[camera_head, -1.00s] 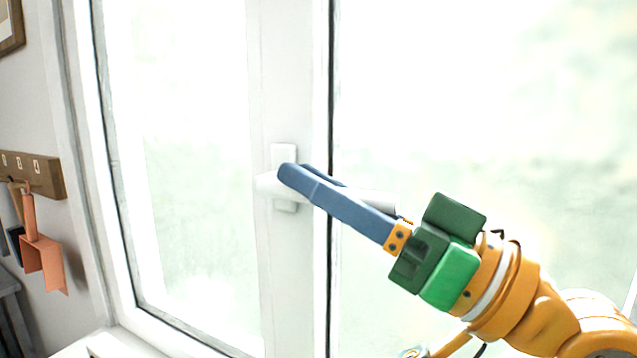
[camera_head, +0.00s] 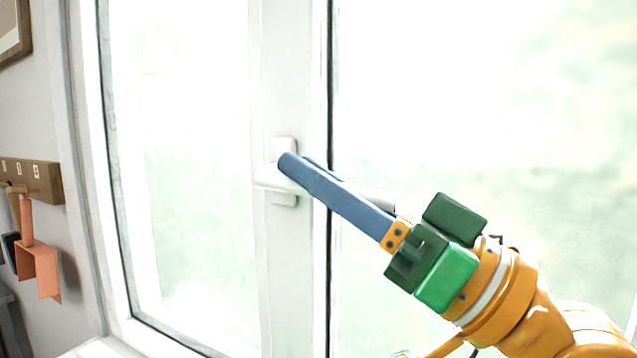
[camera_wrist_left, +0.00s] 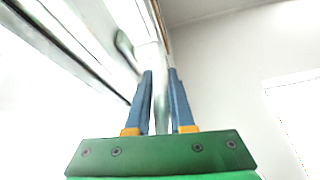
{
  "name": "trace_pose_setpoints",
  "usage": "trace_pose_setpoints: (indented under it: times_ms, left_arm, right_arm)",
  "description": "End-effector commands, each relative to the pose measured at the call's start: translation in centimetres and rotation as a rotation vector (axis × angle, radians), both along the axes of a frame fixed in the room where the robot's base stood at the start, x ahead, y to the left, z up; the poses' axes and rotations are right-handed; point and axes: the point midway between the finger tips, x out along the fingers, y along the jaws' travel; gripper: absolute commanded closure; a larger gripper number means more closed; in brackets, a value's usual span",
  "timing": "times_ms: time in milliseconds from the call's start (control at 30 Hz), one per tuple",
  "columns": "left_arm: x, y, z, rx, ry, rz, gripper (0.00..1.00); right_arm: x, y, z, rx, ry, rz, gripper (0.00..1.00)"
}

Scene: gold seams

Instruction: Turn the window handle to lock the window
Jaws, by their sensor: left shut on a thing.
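The white window handle (camera_head: 268,179) sits on a small white plate (camera_head: 284,199) on the window's middle frame. Its lever lies nearly level and reaches right, past the dark gap beside the frame. My left gripper (camera_head: 298,164) has its blue fingers around the lever and is shut on it. In the left wrist view the pale handle (camera_wrist_left: 161,105) passes between the two fingers (camera_wrist_left: 159,72). The fingers hide part of the lever in the head view. My right gripper is not in view.
A wooden hook rack (camera_head: 45,182) with an orange dustpan (camera_head: 38,268) hangs on the wall at left. A picture frame (camera_head: 14,40) is above it. The bright window panes (camera_head: 190,150) stand on both sides of the middle frame.

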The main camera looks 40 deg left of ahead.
Motion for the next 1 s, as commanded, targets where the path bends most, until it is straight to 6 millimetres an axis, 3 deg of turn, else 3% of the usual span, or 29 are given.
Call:
trace_pose_setpoints:
  times_ms: [933, 967, 1000]
  left_arm:
    - [0.02, 0.03, -0.05, -0.002, 0.002, 0.002, 1.00]
    - [0.03, 0.04, -0.06, -0.002, 0.002, 0.002, 0.76]
    - [0.03, 0.04, -0.06, -0.002, 0.002, 0.002, 0.65]
  right_arm:
    - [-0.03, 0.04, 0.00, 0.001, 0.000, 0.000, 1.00]
    - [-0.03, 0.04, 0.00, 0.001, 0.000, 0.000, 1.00]
    - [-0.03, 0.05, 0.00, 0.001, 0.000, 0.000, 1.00]
